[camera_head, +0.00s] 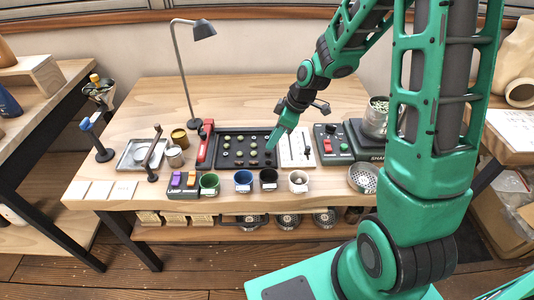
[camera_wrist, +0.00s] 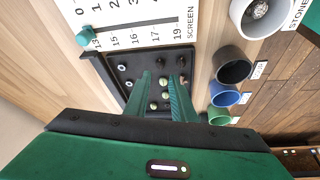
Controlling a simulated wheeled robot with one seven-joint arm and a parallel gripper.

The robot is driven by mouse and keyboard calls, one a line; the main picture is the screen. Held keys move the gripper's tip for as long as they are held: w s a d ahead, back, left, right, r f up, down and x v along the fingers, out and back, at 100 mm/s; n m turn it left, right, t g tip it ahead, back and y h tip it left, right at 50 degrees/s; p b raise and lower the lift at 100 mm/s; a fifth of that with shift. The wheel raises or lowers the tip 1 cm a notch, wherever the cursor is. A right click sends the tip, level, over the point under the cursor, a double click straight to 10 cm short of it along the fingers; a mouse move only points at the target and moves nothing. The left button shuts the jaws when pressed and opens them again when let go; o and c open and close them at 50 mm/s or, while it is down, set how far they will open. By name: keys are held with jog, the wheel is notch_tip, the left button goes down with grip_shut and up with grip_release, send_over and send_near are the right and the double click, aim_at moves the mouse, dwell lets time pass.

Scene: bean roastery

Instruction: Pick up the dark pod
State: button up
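A black tray (camera_head: 221,133) holds several small round pods, some greenish and some dark. It also shows in the wrist view (camera_wrist: 97,77). In the wrist view, dark round pieces (camera_wrist: 181,61) lie near the tray's upper right part, beyond my fingertips. Paler green pods (camera_wrist: 165,95) show between the fingers. I cannot tell for sure which piece is the dark pod. My gripper (camera_head: 271,149) points down over the right part of the tray. In the wrist view its two green fingers (camera_wrist: 163,80) are apart, with nothing seen held between them. The fingers and my arm hide part of the tray.
A white numbered screen card (camera_head: 296,147) lies right of the tray. Green (camera_head: 209,184), blue (camera_head: 243,182), black (camera_head: 268,180) and white (camera_head: 298,182) cups line the front. A desk lamp (camera_head: 188,75) stands behind left. A red device (camera_head: 206,142) adjoins the tray's left side.

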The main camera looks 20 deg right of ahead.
aim_at(268, 151)
jog(key=f, duration=0.3)
jog(key=shift+w+a+f, duration=0.2)
jog(key=shift+f, duration=0.1)
jog(key=shift+w+a+f, duration=0.15)
jog(key=shift+a+f, duration=0.05)
jog(key=shift+f, duration=0.35)
grip_shut()
